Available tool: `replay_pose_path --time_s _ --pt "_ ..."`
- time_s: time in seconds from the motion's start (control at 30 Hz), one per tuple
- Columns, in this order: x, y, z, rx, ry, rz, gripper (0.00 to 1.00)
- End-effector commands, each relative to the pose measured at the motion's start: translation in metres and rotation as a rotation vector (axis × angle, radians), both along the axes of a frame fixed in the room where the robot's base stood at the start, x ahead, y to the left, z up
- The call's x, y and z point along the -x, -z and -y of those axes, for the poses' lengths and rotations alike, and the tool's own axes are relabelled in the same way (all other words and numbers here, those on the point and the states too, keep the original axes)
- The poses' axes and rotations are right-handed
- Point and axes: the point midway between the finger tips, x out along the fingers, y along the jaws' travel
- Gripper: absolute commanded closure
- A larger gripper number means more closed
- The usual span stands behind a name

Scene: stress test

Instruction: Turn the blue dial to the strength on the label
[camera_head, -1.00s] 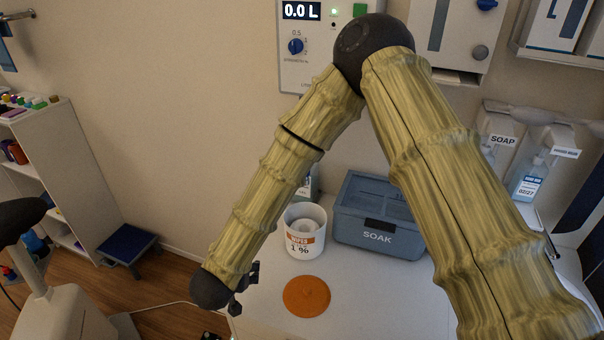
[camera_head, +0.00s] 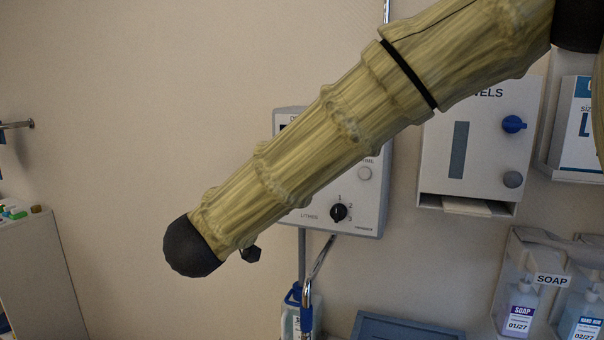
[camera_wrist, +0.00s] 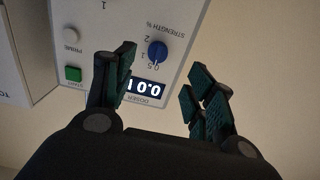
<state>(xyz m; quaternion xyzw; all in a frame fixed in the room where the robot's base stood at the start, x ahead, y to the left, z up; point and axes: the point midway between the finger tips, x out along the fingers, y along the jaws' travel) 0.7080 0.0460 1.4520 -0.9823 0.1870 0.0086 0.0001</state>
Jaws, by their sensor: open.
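The blue dial (camera_wrist: 157,52) is on the white wall dispenser (camera_wrist: 120,25), seen upside down in the wrist view, beside "STRENGTH %" with marks 0.5, 1 and 2. I cannot tell its setting. My gripper (camera_wrist: 162,80) is open and empty, its fingers either side of the dial's line of sight; no contact shows. In the head view the dispenser (camera_head: 372,205) is partly behind my arm, which hides the blue dial. Only a bit of my gripper (camera_head: 250,254) shows under the arm's end. The tub label is out of view now; earlier it read 1 %.
A black litres dial (camera_head: 339,212) is low on the dispenser. The green START button (camera_wrist: 73,74), PRIME button (camera_wrist: 71,35) and lit display (camera_wrist: 146,87) are near the blue dial. A towel dispenser (camera_head: 478,140) hangs to the right. A metal spout (camera_head: 318,270) is below.

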Motion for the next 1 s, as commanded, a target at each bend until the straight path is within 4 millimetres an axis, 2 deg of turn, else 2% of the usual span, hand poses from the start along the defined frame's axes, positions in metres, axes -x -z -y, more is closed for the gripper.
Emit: replay_pose_path --time_s 0.17,0.4,0.7,1.0 --pt "-0.003 -0.011 0.005 0.004 0.008 0.015 0.45" --pt "-0.034 -0.013 0.026 0.002 0.021 0.011 0.45" --pt "-0.076 -0.012 0.044 0.003 0.021 0.012 0.45" --pt "-0.097 -0.009 0.051 0.004 0.018 0.012 0.45"
